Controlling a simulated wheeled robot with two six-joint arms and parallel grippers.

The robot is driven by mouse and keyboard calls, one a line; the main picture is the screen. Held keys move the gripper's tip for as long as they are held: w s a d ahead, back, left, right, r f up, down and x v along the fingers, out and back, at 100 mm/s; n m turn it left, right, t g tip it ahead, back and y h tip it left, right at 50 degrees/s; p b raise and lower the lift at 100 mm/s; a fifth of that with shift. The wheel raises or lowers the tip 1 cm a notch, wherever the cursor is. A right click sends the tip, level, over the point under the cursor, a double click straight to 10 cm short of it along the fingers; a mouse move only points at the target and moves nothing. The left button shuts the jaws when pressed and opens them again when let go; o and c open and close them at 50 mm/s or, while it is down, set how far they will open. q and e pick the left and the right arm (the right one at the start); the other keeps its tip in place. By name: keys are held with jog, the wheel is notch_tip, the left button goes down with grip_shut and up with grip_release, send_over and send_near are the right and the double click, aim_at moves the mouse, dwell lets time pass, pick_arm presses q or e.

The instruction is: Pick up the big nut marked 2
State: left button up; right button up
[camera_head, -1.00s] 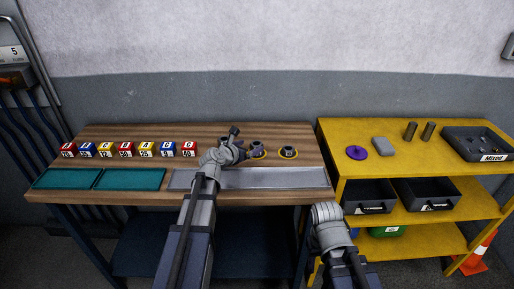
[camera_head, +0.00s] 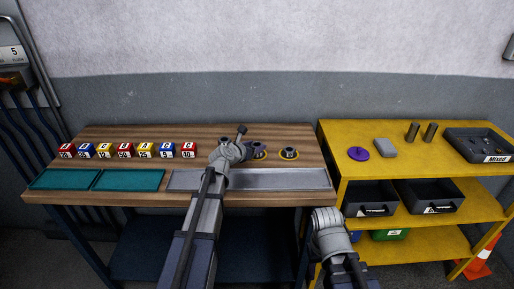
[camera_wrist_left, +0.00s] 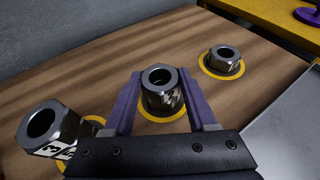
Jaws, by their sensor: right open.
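The big nut marked 2 (camera_wrist_left: 161,92) is a dark steel hex nut with a white label, over a yellow ring on the wooden bench. My left gripper (camera_wrist_left: 160,78) has its purple fingers on both sides of this nut and looks shut on it. I cannot tell whether the nut is off the bench. In the head view my left gripper (camera_head: 246,150) is over the bench's right half and covers part of the nuts. A nut marked 3 (camera_wrist_left: 50,128) stands to the left and another nut (camera_wrist_left: 224,58) to the right. My right arm is low at the bench's right end; its fingers are not visible.
A grey metal strip (camera_head: 280,179) runs along the bench front. Several numbered cubes (camera_head: 125,150) and two teal mats (camera_head: 65,179) are on the left. The yellow shelf (camera_head: 345,172) holds a purple disc (camera_head: 358,153), two cylinders and a tray (camera_head: 455,143).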

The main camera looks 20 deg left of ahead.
aim_at(255, 146)
pick_arm(q)
grip_shut()
jog(key=shift+r, duration=0.2)
dwell(0.3)
notch_tip(255, 146, up, 10)
jog(key=p, duration=1)
jog(key=shift+f, duration=0.15)
